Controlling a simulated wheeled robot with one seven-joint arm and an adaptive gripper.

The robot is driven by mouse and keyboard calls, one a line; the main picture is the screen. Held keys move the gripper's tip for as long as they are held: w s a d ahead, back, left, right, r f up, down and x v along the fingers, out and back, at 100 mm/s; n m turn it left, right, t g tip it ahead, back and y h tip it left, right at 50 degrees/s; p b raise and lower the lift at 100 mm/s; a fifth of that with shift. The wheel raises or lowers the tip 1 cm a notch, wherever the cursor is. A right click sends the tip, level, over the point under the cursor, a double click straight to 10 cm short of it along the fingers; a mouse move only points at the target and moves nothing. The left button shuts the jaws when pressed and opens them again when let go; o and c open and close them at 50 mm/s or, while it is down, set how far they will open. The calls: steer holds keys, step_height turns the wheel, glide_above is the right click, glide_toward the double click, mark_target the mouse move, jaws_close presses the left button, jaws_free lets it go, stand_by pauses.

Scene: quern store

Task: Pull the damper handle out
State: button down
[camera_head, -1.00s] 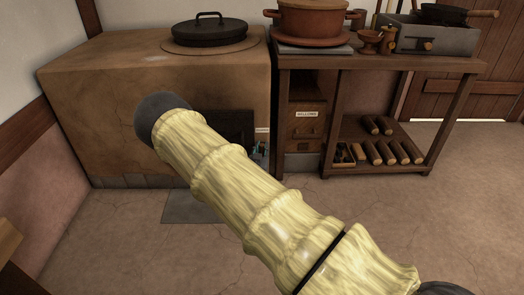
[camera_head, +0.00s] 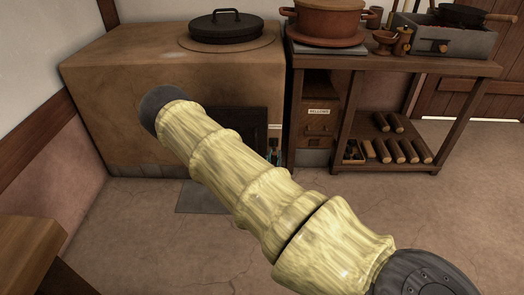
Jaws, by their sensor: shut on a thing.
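The clay stove (camera_head: 120,100) stands at the back left, with a dark panel (camera_head: 250,122) low in its front. A small pale label (camera_head: 275,127), too small to read, sits near the stove's right edge. Just below it is a small dark and teal shape, the visible part of my gripper (camera_head: 275,154). It is shut at the damper handle, which is too small and covered to make out. My pale, ribbed arm crosses the middle of the view and hides the forearm and part of the stove front. How far the handle is out cannot be seen.
A wooden bench (camera_head: 400,66) right of the stove bears a clay pot (camera_head: 330,24) and a grey brazier (camera_head: 440,42). Rollers (camera_head: 400,152) lie on its lower shelf. A wooden table corner (camera_head: 30,245) is at lower left. The floor (camera_head: 470,200) at right is clear.

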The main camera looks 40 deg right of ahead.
steer(key=shift+s+f, duration=0.15)
steer(key=shift+s, duration=0.2)
steer(key=c, duration=1.3)
jaws_free()
steer(key=shift+w, duration=0.1)
steer(key=shift+a, duration=0.1)
steer(key=v, duration=1.2)
